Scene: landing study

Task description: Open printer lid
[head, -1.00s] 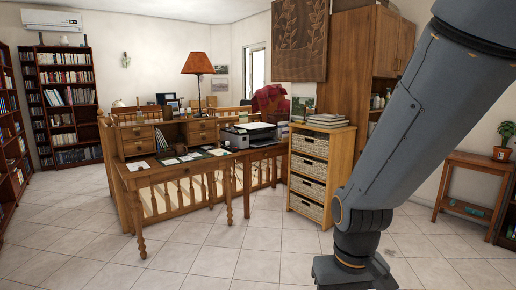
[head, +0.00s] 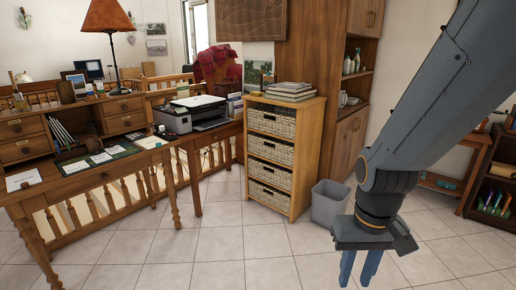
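The printer (head: 190,114) is a white and dark grey box on the right part of the wooden desk, next to the wicker drawer unit. Its lid looks closed, though it is small in the view. My gripper (head: 359,272) hangs at the lower right with blue fingers pointing down. It is well to the right of the printer and nearer to me. A gap shows between the two fingers and nothing is between them; the fingertips reach close to the bottom edge of the view.
A wicker drawer unit (head: 300,155) with books (head: 290,91) on top stands right of the printer. A grey bin (head: 328,203) is beside it. The desk (head: 165,154) has slim legs. A lamp (head: 108,22) stands behind. The tiled floor (head: 215,262) in front is clear.

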